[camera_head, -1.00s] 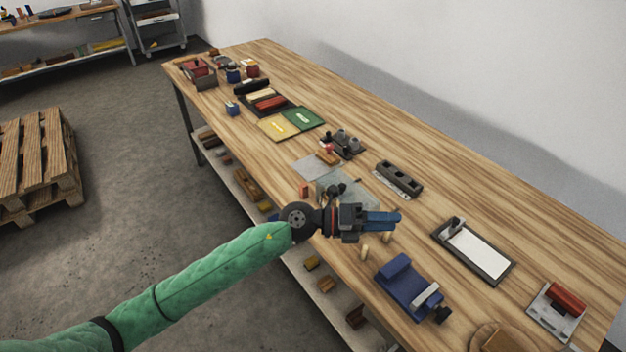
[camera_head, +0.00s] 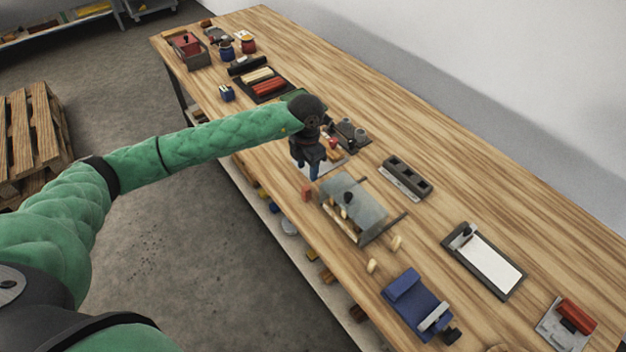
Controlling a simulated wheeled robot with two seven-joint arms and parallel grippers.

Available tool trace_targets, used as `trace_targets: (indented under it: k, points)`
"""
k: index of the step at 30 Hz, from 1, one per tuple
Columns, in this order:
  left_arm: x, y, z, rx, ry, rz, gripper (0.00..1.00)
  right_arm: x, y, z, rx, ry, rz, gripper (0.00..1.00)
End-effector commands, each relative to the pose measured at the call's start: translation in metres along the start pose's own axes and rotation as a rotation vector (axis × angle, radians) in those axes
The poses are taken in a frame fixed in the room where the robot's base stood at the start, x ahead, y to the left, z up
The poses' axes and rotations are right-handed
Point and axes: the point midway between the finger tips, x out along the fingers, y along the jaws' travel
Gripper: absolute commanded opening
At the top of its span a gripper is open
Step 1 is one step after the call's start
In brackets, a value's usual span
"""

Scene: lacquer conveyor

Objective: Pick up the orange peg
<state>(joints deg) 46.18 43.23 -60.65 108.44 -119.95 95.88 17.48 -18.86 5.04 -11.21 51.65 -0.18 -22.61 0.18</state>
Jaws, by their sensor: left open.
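A small upright orange-red block, which looks like the orange peg (camera_head: 307,192), stands on the wooden table close to its front edge, just left of a glass-like box (camera_head: 359,207). My right gripper is not in view.
The box has a black knob and pale pegs inside. Loose pale pegs (camera_head: 371,266) and a blue vise (camera_head: 407,291) stand to its right. A grey holed block (camera_head: 407,174) lies behind it. The table's rear strip (camera_head: 450,150) is clear.

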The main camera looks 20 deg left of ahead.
Motion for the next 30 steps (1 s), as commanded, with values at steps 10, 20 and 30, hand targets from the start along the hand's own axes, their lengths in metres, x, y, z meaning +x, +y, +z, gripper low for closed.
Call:
trace_targets:
  k: [10,20,30]
  points:
    - [0.026,0.0,-0.001,-0.001,0.002,0.002,0.46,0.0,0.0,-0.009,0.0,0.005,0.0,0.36]
    - [0.064,-0.004,-0.006,0.0,0.002,0.0,0.46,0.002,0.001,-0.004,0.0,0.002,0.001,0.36]
    - [0.076,-0.003,-0.005,0.0,0.0,0.002,0.46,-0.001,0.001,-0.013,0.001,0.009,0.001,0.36]
